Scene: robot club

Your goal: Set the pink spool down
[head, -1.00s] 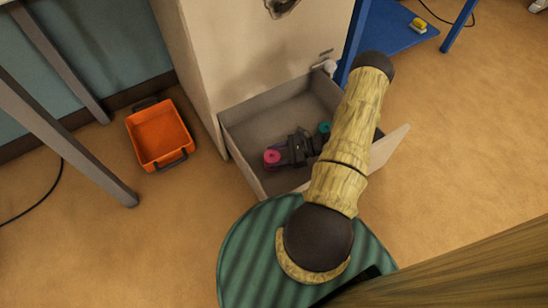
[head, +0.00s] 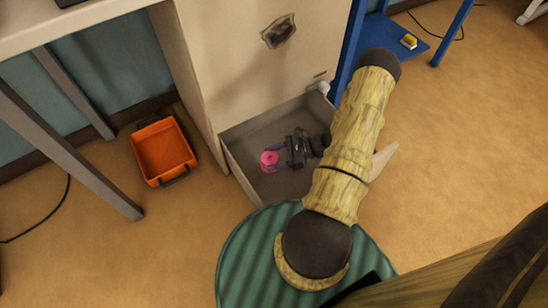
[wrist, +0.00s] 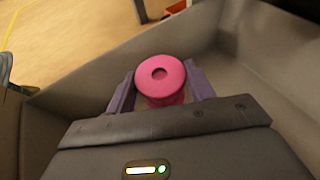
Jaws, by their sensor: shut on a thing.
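The pink spool (head: 268,158) is between the fingers of my gripper (head: 270,163), over the inside of the open drawer (head: 235,152) in the head view. In the wrist view the pink spool (wrist: 160,76) shows its round top face and centre hole, with a purple finger of my gripper (wrist: 160,88) on each side. My gripper is shut on it. The drawer's grey walls (wrist: 75,62) surround it in the wrist view. I cannot tell whether the spool touches the drawer floor.
The drawer belongs to a pale cabinet (head: 235,75). An orange crate (head: 163,152) stands on the floor to the left. A blue shelf (head: 385,35) with a yellow thing (head: 408,41) is behind. A green ribbed round surface (head: 245,250) is in front.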

